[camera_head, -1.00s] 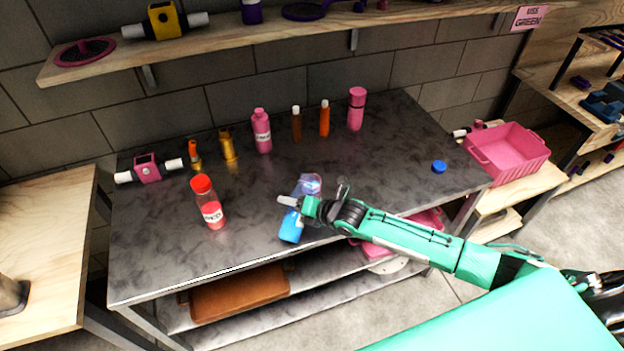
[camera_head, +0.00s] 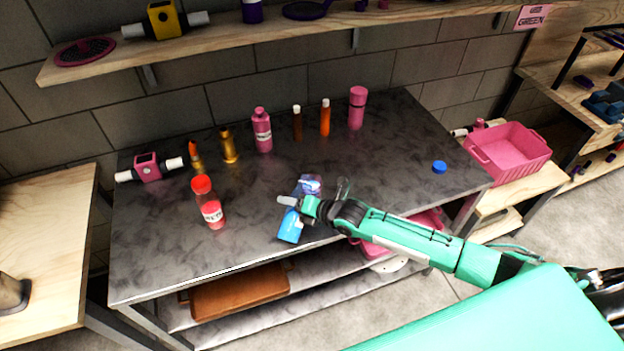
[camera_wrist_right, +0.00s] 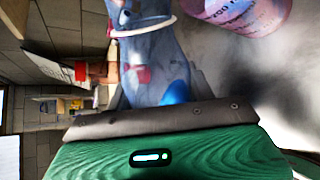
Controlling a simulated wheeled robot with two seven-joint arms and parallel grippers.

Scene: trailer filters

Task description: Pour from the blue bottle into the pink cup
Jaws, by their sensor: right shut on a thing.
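My right gripper (camera_head: 298,203) is shut on the blue bottle (camera_head: 290,228), near the table's front edge. The bottle is clear with a blue lower part, and its upper part leans away from that edge. In the right wrist view the bottle (camera_wrist_right: 150,65) stands between the fingers, with a pale ring around its neck. A translucent pinkish cup (camera_wrist_right: 250,10) with printing shows beside the bottle's top. In the head view this cup (camera_head: 313,183) is just behind the bottle and partly overlapped. I cannot tell whether anything flows. My left gripper is not in view.
A red-lidded bottle (camera_head: 208,205) stands to the left on the dark table (camera_head: 370,165). Several pink, orange and brown containers line the back. A blue cap (camera_head: 439,167) lies at the right. A pink basket (camera_head: 510,150) stands beyond the table's right end.

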